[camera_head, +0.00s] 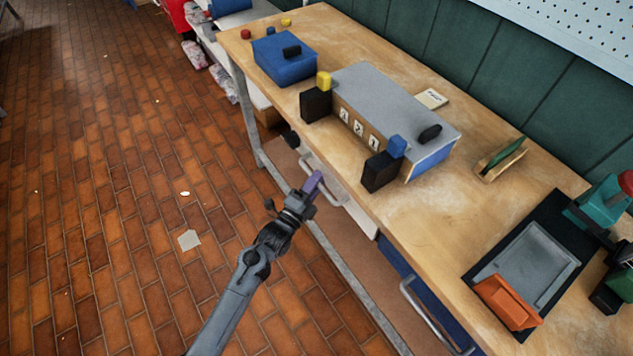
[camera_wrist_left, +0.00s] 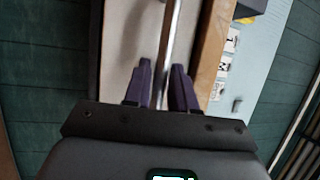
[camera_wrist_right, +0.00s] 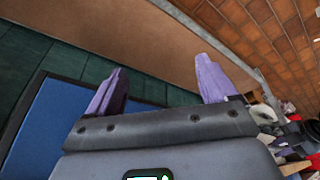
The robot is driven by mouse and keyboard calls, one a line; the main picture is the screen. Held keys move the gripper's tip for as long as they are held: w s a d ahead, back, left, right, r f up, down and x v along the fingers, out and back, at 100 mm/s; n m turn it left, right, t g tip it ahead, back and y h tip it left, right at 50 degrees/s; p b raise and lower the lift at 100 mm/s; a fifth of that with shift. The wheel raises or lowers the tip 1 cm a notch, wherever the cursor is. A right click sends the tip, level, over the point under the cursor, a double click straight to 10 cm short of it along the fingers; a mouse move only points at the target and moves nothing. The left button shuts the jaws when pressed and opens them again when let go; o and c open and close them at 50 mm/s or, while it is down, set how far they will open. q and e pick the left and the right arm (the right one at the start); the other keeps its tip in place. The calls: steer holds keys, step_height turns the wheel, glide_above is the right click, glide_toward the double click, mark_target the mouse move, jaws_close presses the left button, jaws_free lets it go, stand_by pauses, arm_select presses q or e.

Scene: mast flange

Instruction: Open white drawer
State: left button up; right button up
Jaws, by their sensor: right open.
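The white drawer (camera_head: 361,217) sits under the workbench's front edge in the head view, partly hidden by my left gripper. Its metal bar handle (camera_wrist_left: 173,25) runs between the two purple fingers of my left gripper (camera_wrist_left: 162,75) in the left wrist view. Those fingers are close together on either side of the bar; whether both touch it is unclear. In the head view my left gripper (camera_head: 314,186) is at the drawer's front. My right gripper (camera_wrist_right: 158,80) shows only in its wrist view, with its fingers wide apart and nothing between them.
A blue drawer (camera_head: 408,278) with a metal handle (camera_head: 430,318) is farther right under the workbench (camera_head: 400,205). On top are a grey-topped box (camera_head: 390,95), a blue box (camera_head: 284,60) and a black tray (camera_head: 480,268). The brick floor (camera_head: 130,200) in front is mostly clear.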

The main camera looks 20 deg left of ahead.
arm_select(q)
steer(key=shift+w, duration=0.3)
arm_select(e)
steer(key=shift+f, duration=0.1)
arm_select(q)
jaws_close()
arm_select(e)
steer(key=shift+d, duration=0.1)
